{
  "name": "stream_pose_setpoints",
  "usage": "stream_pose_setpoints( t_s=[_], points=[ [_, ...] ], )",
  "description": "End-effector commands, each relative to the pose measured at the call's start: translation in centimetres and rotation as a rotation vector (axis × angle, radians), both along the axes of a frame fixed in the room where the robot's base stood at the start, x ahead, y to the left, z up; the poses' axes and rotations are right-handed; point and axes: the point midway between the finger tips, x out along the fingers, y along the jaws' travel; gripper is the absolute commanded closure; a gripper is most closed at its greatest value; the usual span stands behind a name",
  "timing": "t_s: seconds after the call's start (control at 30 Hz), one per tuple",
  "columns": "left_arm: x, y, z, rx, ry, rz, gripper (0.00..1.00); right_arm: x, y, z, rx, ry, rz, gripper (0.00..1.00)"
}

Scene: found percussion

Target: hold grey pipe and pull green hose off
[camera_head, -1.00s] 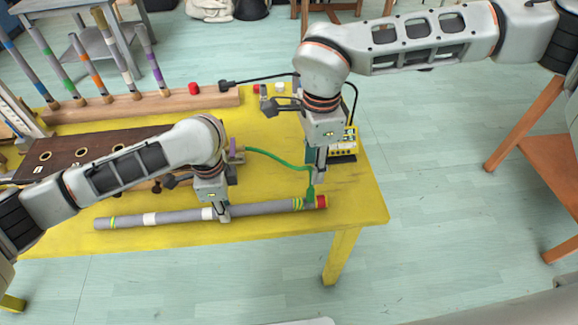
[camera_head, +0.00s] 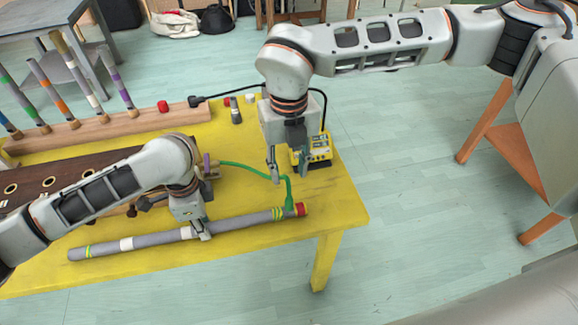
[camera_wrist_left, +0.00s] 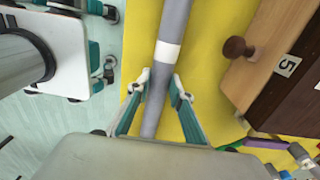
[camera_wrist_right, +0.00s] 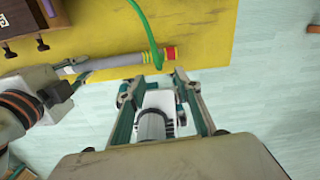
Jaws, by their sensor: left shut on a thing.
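The long grey pipe (camera_head: 160,243), with white and green bands and a red end (camera_head: 301,209), lies along the yellow table's front edge. My left gripper (camera_head: 201,230) is shut on its middle; the left wrist view shows the pipe (camera_wrist_left: 173,25) between the fingers. The green hose (camera_head: 245,168) runs from a purple-marked fitting to the pipe beside the red end. Its lower end meets the pipe there; I cannot tell how firmly. My right gripper (camera_head: 289,168) is open above and behind that end. In the right wrist view the hose (camera_wrist_right: 150,38) passes beyond its spread fingers.
A yellow device (camera_head: 318,150) stands just behind my right gripper. A dark wooden box with holes (camera_head: 60,180) sits at the left. A wooden rack (camera_head: 100,128) with upright striped sticks lines the back. The table's right front corner is clear.

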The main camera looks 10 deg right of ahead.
Motion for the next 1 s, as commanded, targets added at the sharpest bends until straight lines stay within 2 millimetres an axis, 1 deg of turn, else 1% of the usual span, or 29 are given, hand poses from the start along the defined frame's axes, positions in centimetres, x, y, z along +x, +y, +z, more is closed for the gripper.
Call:
stream_pose_setpoints(
  t_s=[0.1,0.17,0.27,0.33,0.8,1.0],
  points=[
    [0.0,0.0,0.0,-0.001,0.0,0.0,1.0,0.0,0.0,0.0,0.0,0.001,-0.077,0.66],
    [0.0,0.0,0.0,-0.001,0.0,0.0,1.0,0.0,0.0,0.0,-0.001,0.001,-0.097,0.66],
    [0.0,0.0,0.0,-0.001,0.0,0.0,1.0,0.0,0.0,-0.6,-0.001,0.001,-0.109,0.66],
    [0.0,0.0,0.0,-0.001,0.0,0.0,1.0,0.0,0.0,-1.4,-0.001,0.001,-0.109,0.66],
    [0.0,0.0,0.0,-0.001,0.0,0.0,1.0,-0.1,0.0,-9.3,-0.001,0.002,-0.106,0.66],
    [0.0,0.0,0.0,-0.001,0.0,0.0,1.0,0.0,-0.1,-11.3,0.0,0.001,-0.106,0.66]
  ],
)
